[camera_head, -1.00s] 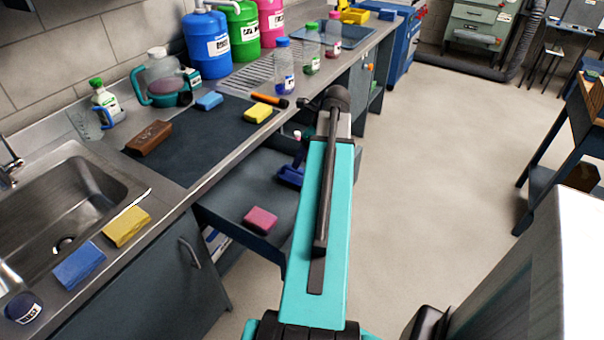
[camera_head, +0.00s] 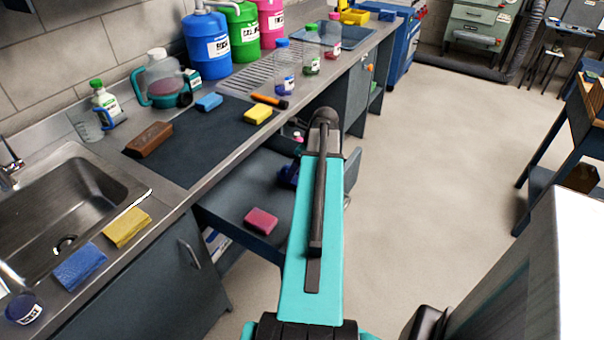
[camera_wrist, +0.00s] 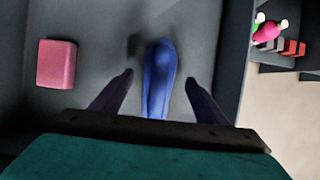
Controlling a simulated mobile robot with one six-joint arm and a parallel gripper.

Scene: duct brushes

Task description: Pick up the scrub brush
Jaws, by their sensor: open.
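The scrub brush appears to be the blue, rounded, elongated thing (camera_wrist: 158,65) in the wrist view; its bristles cannot be made out. It lies in an open grey drawer (camera_head: 228,200) under the counter. In the head view only a dark blue bit (camera_head: 287,174) shows left of my arm. My gripper (camera_wrist: 159,79) is open, with one finger on each side of the brush in the wrist view and gaps on both sides. Whether the fingers are down at its height cannot be told. The near end of the brush is hidden by my gripper body.
A pink sponge (camera_head: 262,221) lies in the same drawer, left of the brush (camera_wrist: 57,64). The drawer wall (camera_wrist: 234,55) stands to the right. Above is the counter with a sink (camera_head: 75,200), sponges, bottles and jugs. Open floor (camera_head: 430,180) lies to the right.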

